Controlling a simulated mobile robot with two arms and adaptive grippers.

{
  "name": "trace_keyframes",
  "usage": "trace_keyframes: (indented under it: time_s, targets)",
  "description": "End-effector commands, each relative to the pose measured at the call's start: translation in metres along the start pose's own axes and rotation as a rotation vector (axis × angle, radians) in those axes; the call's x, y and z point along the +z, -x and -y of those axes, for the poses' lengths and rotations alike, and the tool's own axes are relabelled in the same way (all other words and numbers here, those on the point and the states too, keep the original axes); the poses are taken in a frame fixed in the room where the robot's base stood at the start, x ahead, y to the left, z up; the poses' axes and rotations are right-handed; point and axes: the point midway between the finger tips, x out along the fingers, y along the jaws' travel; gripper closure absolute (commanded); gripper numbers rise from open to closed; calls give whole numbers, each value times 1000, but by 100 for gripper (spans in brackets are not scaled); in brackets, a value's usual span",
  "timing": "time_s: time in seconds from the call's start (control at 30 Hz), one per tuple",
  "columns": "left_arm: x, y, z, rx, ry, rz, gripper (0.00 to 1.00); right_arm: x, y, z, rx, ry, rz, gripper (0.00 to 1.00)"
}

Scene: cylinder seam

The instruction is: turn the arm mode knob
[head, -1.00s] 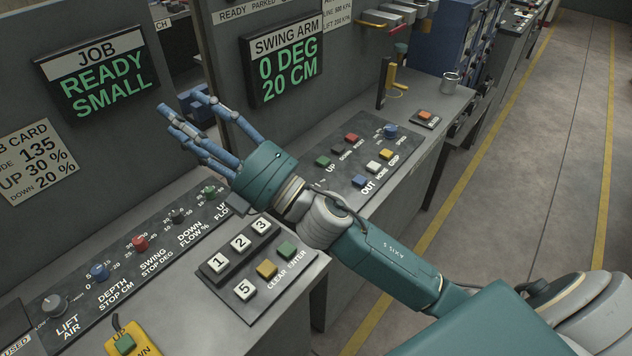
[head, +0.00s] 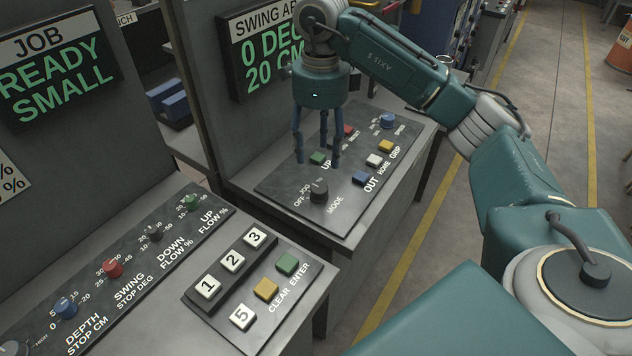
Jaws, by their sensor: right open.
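The arm mode knob (head: 319,190) is a dark round knob at the near left corner of the swing arm panel (head: 290,200), with OFF, JOG and MODE printed by it. My right gripper (head: 318,160) points down over the panel, its blue fingers spread open and empty. The fingertips are just behind the knob, near the green UP button (head: 318,158), and appear apart from the knob. My left gripper is not in view.
The panel also has a red button (head: 349,131), a yellow button (head: 386,146), a white button (head: 374,160), a blue button (head: 360,178) and a blue speed knob (head: 387,120). A keypad (head: 215,307) and another knob panel (head: 120,270) lie nearer, left. An upright display (head: 262,50) stands behind.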

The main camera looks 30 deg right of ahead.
Motion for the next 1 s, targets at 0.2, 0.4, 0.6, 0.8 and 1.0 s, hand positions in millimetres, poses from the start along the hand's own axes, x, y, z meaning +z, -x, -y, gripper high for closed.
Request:
trace_keyframes:
  time_s: [0.2, 0.4, 0.6, 0.8, 1.0]
  targets:
    - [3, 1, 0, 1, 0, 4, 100, -2, -30, -2, 5, 2, -9, 48]
    - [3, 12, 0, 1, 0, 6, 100, -2, -67, -2, 5, 1, -8, 48]
    - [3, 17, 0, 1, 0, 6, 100, -1, -95, -1, 3, 2, -5, 48]
    - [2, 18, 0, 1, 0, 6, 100, -1, -106, -1, 2, 2, -3, 48]
    - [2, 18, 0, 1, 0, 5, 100, -1, -106, -1, 2, 2, -2, 48]
